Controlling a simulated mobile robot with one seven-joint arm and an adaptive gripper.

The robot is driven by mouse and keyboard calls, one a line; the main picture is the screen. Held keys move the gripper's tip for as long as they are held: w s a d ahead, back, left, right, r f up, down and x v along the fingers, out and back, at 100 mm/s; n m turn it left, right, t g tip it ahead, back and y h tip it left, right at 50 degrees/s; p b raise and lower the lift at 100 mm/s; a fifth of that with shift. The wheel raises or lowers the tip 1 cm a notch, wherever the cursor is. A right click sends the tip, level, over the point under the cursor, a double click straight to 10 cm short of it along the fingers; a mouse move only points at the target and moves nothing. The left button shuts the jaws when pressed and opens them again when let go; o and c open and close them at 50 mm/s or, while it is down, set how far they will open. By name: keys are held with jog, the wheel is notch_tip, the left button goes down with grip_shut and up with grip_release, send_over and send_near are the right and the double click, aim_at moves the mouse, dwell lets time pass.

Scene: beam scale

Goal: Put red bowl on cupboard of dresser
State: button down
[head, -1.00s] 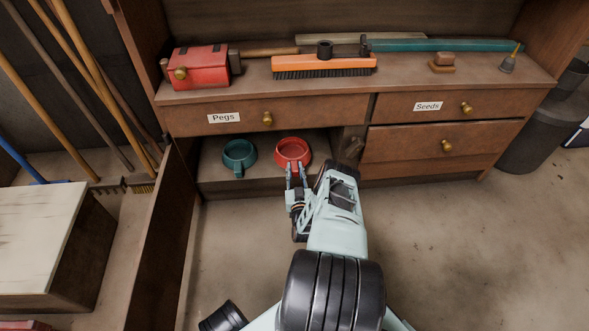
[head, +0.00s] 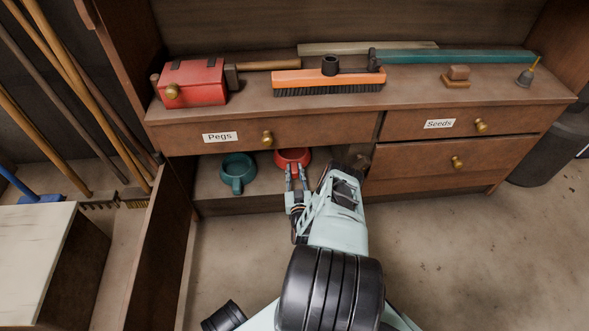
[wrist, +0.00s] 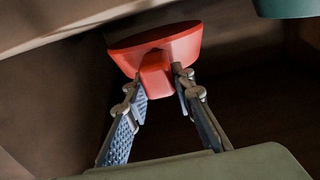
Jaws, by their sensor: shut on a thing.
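The red bowl (head: 293,157) is in the open cupboard space of the dresser (head: 330,100), under the drawer labelled Pegs. My gripper (head: 294,172) reaches into this space and is shut on the bowl's handle. In the wrist view the two fingers (wrist: 160,90) sit on either side of the handle of the red bowl (wrist: 158,45). The drawer's lower edge is close to the bowl's far rim in the head view. Whether the bowl touches the cupboard floor (head: 215,203) cannot be told.
A teal bowl (head: 238,168) stands left of the red bowl, and its edge shows in the wrist view (wrist: 285,8). An open door panel (head: 160,250) stands at the left. A red box (head: 193,82) and an orange brush (head: 328,78) lie on the dresser top.

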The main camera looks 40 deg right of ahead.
jog(key=shift+f, duration=0.35)
jog(key=c, duration=1.6)
grip_release()
jog(key=shift+a, duration=0.1)
jog(key=shift+s, duration=0.1)
jog(key=shift+r, duration=5)
